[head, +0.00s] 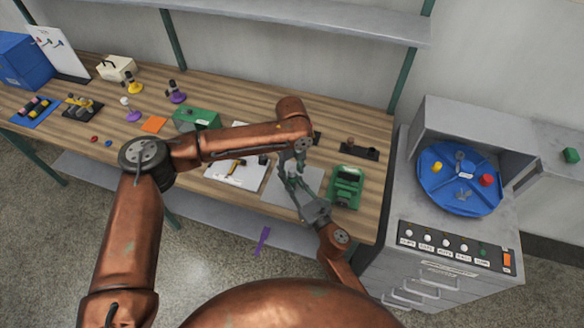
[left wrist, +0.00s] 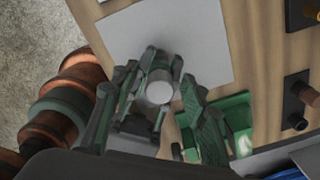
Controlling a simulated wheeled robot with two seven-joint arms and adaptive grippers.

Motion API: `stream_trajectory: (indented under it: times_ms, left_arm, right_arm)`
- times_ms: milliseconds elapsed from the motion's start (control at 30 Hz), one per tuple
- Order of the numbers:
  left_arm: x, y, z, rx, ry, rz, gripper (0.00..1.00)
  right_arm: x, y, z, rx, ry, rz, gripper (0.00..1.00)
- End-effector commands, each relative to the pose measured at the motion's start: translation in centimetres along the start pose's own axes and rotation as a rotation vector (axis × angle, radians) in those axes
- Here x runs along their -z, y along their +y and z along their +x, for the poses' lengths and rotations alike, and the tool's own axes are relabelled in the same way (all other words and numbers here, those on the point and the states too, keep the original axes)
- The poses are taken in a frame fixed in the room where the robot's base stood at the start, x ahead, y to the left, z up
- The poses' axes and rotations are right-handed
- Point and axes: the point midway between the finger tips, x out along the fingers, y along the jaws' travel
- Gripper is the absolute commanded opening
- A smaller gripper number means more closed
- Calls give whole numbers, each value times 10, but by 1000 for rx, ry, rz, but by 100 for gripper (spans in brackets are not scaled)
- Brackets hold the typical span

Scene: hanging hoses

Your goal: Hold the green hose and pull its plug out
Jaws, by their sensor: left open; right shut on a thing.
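My left gripper (head: 297,166) is open and points down over the front of the bench. Its spread fingers also show in the left wrist view, with a pale round end (left wrist: 160,92) between or beyond them. A dull green part (left wrist: 162,68) sits beside that round end; I cannot tell for certain whether they are the green hose and its plug. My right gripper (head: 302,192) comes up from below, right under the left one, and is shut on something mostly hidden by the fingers. No full length of green hose is clearly visible.
A grey sheet (head: 279,203) lies below the grippers on the wooden bench. A green device (head: 346,187) stands close on their right. A white sheet (head: 222,174) and a green box (head: 195,119) lie to the left. A grey cabinet (head: 380,262) stands at the right.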

Motion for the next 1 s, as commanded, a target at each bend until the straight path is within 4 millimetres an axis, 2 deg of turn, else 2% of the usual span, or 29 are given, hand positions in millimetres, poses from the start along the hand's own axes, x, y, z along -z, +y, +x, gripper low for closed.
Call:
stream_trajectory:
  times_ms: [167, 767, 1000]
  left_arm:
    - [0, 0, 0, 0, 0, 0, 41]
    - [0, 0, 0, 0, 0, 0, 0]
    - [0, 0, -1, 1, 0, 0, 0]
  right_arm:
    - [0, 0, 0, 0, 1, 0, 0]
    - [0, 0, 0, 0, 1, 0, 0]
    - [0, 0, 0, 0, 1, 0, 0]
